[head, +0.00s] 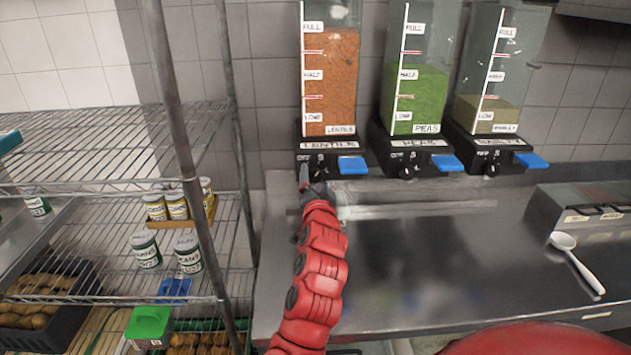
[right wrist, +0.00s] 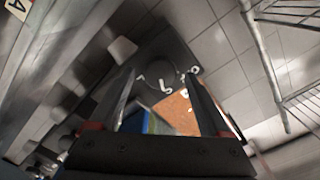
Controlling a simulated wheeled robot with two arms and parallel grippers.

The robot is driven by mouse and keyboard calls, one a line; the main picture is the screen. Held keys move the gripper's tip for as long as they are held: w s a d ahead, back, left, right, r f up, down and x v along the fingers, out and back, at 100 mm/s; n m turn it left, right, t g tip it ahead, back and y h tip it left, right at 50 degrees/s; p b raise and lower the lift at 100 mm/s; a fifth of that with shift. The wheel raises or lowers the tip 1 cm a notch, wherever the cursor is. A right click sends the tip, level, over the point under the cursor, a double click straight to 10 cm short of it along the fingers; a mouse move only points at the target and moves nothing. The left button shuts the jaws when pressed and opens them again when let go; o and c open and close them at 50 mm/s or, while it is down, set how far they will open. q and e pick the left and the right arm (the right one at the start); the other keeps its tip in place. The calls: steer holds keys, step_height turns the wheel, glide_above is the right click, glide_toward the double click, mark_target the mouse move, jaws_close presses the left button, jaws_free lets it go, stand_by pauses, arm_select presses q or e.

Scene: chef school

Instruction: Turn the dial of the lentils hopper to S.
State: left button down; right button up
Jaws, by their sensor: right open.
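The lentils hopper (head: 330,85) is the leftmost of three, filled with orange lentils to about the FULL label. Its black base (head: 335,148) carries a LENTILS label, dial markings and a blue lever (head: 353,165). My right gripper (head: 312,180) is right in front of the left part of this base and largely hides the dial in the head view. In the right wrist view, the open, empty fingers of my right gripper (right wrist: 162,82) point at a dark round dial (right wrist: 160,70) with white marks around it. Whether they touch it, and the dial's setting, I cannot tell. My left gripper is out of view.
The peas hopper (head: 415,90) and a third hopper (head: 490,100) stand to the right, each with a blue lever. A wire shelf (head: 110,185) with jars is at the left. A white spoon (head: 577,262) lies on the steel counter (head: 440,260), whose middle is clear.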

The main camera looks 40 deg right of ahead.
steer(key=shift+a, duration=0.1)
steer(key=shift+s+a+f, duration=0.1)
steer(key=shift+s+a, duration=0.1)
steer(key=shift+s, duration=0.05)
steer(key=p+v, duration=1.4)
steer(key=v, duration=0.2)
steer(key=shift+s+p, duration=0.3)
steer(key=shift+s, duration=0.1)
